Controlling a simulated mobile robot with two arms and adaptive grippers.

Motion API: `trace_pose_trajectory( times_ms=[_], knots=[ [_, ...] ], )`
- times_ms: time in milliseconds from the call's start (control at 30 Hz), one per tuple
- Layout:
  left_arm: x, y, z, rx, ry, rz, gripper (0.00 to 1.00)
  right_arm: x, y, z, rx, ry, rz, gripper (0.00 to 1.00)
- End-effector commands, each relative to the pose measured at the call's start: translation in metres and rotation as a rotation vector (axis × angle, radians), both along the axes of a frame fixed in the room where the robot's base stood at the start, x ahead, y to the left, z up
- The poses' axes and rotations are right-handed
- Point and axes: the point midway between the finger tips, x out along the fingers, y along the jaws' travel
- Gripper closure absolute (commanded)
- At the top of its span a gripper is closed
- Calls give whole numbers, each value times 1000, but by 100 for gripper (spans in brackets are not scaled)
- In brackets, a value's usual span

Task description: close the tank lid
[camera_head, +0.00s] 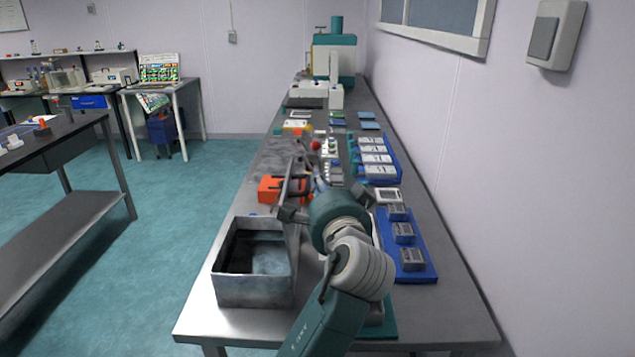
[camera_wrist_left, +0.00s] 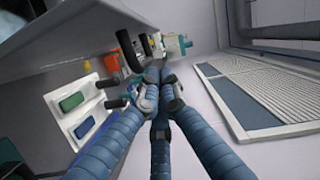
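The tank (camera_head: 252,290) is a grey metal box on the near left of the long bench, and its dark inside is visible from above. A narrow grey upright part (camera_head: 291,235) shows at its right side, mostly behind my arm; I cannot tell if it is the lid. My left gripper (camera_head: 291,199) is above the tank's far right corner. Its fingers are small and blend with the things behind, so open or shut is unclear. In the left wrist view, dark finger-like parts and blue ribbed tubes fill the middle. My right gripper is not in view.
An orange object (camera_head: 270,188) lies just beyond the tank. A blue tray (camera_head: 424,268) with several grey blocks is right of my arm. Several small items and a teal machine (camera_head: 334,58) stand farther back.

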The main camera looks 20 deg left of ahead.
Motion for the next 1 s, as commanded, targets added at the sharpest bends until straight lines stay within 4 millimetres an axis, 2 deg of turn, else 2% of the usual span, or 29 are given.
trace_pose_trajectory(
  times_ms=[133,467,1000],
  knots=[
    [-1,-2,-1,0,1,-1,100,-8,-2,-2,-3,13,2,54],
    [-1,0,0,-4,0,0,100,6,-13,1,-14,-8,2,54],
    [-3,26,5,-92,-26,1,100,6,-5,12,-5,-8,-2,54]
  ],
)
